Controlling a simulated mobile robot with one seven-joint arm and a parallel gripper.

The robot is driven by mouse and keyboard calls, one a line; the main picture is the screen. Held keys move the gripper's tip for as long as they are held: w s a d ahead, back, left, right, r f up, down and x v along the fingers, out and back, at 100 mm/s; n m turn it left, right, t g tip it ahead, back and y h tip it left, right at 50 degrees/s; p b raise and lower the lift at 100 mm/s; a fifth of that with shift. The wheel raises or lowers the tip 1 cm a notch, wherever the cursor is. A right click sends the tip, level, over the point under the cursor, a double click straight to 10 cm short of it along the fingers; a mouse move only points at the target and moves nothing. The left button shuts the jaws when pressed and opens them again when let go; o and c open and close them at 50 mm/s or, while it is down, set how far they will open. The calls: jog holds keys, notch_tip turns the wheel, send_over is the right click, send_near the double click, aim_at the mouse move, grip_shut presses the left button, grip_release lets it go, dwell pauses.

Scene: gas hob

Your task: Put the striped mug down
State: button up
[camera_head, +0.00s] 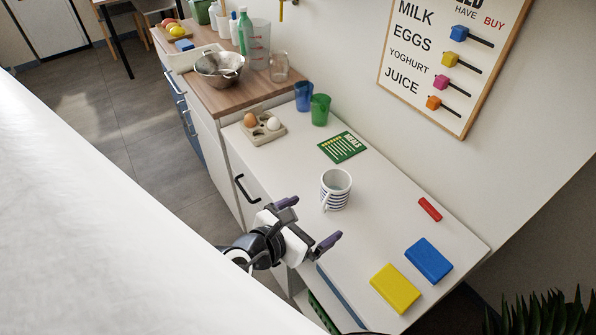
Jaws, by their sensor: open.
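The striped mug (336,190) stands upright on the white counter (375,225), near its middle. It is white with dark blue stripes, and its handle shows at its lower left side. My gripper (309,222) is open and empty. Its two purple-tipped fingers are apart, below and to the left of the mug in the picture. The gripper is near the counter's front edge, and no finger is seen touching the mug.
A green card (342,147) lies behind the mug. A yellow block (395,288), a blue block (428,260) and a red piece (430,209) lie to the right. An egg tray (268,136), blue cup (303,96) and green cup (320,109) stand at the far end.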

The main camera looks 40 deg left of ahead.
jog(key=v, duration=0.4)
dwell(0.5)
